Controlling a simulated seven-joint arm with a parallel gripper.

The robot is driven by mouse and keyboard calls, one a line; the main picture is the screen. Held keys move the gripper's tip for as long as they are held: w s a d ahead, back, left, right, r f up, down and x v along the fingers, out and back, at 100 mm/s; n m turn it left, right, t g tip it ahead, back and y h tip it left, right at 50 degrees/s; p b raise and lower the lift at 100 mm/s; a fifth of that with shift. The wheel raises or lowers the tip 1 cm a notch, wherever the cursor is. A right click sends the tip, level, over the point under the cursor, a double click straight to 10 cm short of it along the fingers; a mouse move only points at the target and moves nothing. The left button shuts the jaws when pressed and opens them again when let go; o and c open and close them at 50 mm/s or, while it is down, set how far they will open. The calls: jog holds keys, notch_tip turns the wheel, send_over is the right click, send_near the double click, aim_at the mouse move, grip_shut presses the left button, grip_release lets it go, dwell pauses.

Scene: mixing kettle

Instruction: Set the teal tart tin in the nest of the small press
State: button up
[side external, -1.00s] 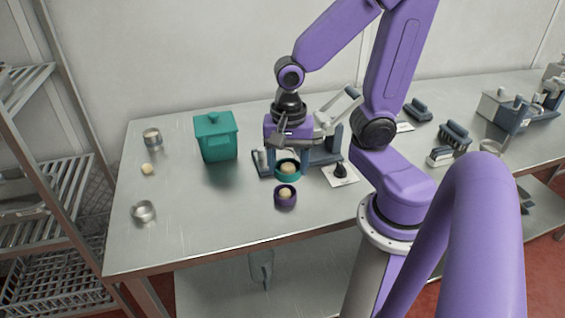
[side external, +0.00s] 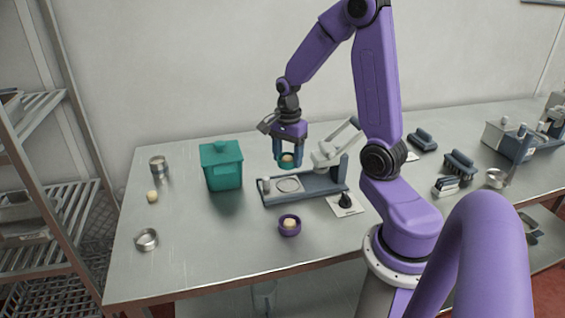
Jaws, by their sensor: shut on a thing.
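My gripper (side external: 288,158) is shut on the teal tart tin (side external: 284,163), which has a pale dough ball (side external: 287,160) in it. It holds the tin in the air, above and behind the left part of the small press. The small press (side external: 318,186) has a dark blue-grey base on the table. Its round, pale nest (side external: 288,185) shows empty on the base's left half. The press's grey lever (side external: 342,140) is raised up to the right, clear of the nest.
A purple tin (side external: 290,226) with dough stands in front of the press. A teal lidded box (side external: 222,168) stands left of it. A card with a black knob (side external: 345,203) lies to the right.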

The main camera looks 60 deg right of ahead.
jog(key=shift+d+f, duration=0.3)
send_over(288, 185)
jog(key=shift+f, duration=2.7)
jog(key=shift+d+f, duration=0.1)
jog(key=shift+f, duration=0.65)
jog(key=o, duration=1.2)
jog(key=shift+r, duration=3.55)
